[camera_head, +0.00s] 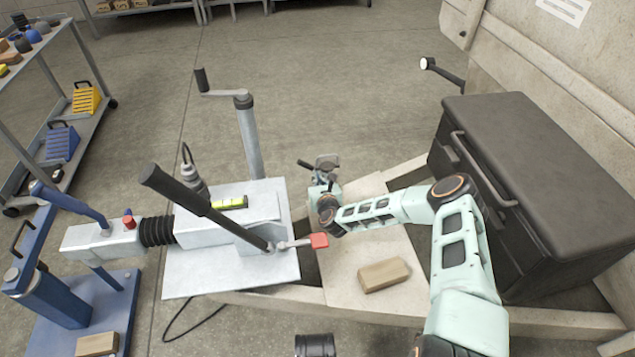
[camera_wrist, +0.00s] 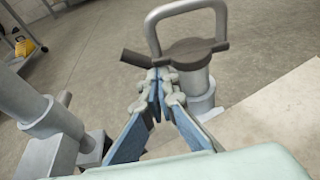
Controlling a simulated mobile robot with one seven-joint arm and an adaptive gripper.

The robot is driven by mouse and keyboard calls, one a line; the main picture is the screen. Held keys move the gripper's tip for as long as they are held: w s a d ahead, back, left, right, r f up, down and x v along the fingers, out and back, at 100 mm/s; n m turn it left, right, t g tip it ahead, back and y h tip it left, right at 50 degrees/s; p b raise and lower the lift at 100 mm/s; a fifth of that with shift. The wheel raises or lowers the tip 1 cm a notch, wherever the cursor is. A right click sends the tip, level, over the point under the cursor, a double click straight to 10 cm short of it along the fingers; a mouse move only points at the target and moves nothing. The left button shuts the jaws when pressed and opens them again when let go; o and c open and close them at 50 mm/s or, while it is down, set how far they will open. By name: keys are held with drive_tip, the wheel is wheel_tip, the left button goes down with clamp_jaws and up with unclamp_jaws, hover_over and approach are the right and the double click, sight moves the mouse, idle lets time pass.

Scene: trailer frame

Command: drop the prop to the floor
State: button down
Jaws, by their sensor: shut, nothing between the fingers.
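The prop (camera_wrist: 197,84) looks to be the grey upright tube in the wrist view, with a dark collar and a grey loop handle (camera_wrist: 155,30) on top. A dark clamp lever (camera_wrist: 136,58) sticks out to the left from the collar. In the head view its top (camera_head: 326,162) shows small beside the frame, behind my gripper (camera_head: 326,183). My gripper (camera_wrist: 158,80) is shut and empty, its blue-padded fingers together just in front of the collar and lever. I cannot tell whether they touch it. The prop's lower end is hidden.
The jockey post (camera_head: 250,135) with its crank stands left of my gripper. The coupling with a raised black handbrake lever (camera_head: 205,207) lies on the drawbar. A wooden block (camera_head: 384,275) rests on the frame; a dark box (camera_head: 540,180) stands right.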

idle(0.3)
wheel_tip(320, 180, up, 10)
drive_tip(key=p, duration=0.4)
hover_over(318, 166)
drive_tip(key=s, duration=0.2)
drive_tip(key=shift+s+a+f, duration=0.1)
drive_tip(key=shift+f, duration=0.2)
wheel_tip(318, 166, down, 4)
drive_tip(key=b, duration=0.5)
drive_tip(key=shift+f+b, duration=0.25)
drive_tip(key=shift+b, duration=0.15)
drive_tip(key=p+v, duration=0.4)
drive_tip(key=v, duration=0.6)
drive_tip(key=shift+s+r, duration=0.15)
drive_tip(key=shift+r, duration=0.1)
